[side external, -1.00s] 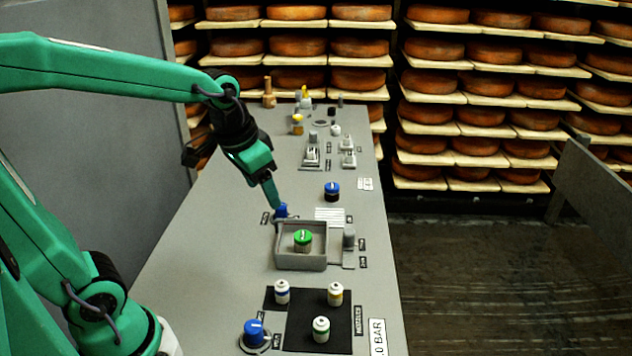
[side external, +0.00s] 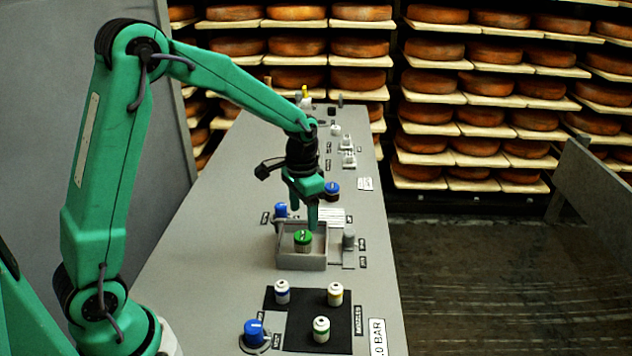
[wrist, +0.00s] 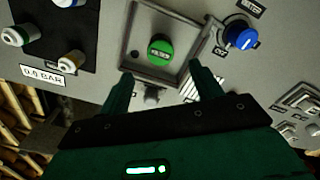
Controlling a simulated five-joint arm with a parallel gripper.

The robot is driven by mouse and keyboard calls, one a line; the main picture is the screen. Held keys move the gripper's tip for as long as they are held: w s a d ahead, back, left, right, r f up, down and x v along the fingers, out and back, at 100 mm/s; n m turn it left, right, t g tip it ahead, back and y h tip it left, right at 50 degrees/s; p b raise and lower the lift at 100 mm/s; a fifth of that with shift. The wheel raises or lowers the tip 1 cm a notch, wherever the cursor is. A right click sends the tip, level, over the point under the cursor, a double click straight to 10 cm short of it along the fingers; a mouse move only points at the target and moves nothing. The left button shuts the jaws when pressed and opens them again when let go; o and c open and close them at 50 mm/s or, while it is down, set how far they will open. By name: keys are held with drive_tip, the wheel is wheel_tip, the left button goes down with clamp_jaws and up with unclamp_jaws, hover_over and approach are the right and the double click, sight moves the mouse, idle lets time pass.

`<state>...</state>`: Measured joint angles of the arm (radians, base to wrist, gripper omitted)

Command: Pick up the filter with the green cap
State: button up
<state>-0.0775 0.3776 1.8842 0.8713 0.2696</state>
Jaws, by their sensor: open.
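The filter with the green cap (side external: 303,240) stands upright in a shallow grey square tray (side external: 287,265) on the bench. It also shows in the wrist view (wrist: 160,48), cap facing the camera, inside the tray's walls. My gripper (side external: 312,222) points down just above the tray's far side, behind the green cap in the side view. In the wrist view my gripper (wrist: 161,88) is open, its two fingers apart with nothing between them. The green cap lies beyond the fingertips, roughly midway between them. The gripper is not touching the filter, as far as I can tell.
A grey cylinder (side external: 348,239) stands close right of the tray. White bottles sit on a black mat (side external: 300,340) in front.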

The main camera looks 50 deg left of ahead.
sight(304, 234)
drive_tip(key=shift+w+f, duration=0.15)
drive_tip(key=shift+f, duration=4.05)
drive_tip(key=c, duration=1.2)
drive_tip(key=shift+o, duration=0.2)
drive_tip(key=shift+r, duration=0.15)
drive_tip(key=shift+r, duration=0.5)
wheel_tip(304, 234, up, 3)
drive_tip(key=shift+d+r, duration=0.1)
drive_tip(key=s+d+r, duration=0.5)
drive_tip(key=d+r, duration=0.1)
drive_tip(key=d, duration=0.4)
drive_tip(key=shift+s+r, duration=0.2)
drive_tip(key=shift+r, duration=0.1)
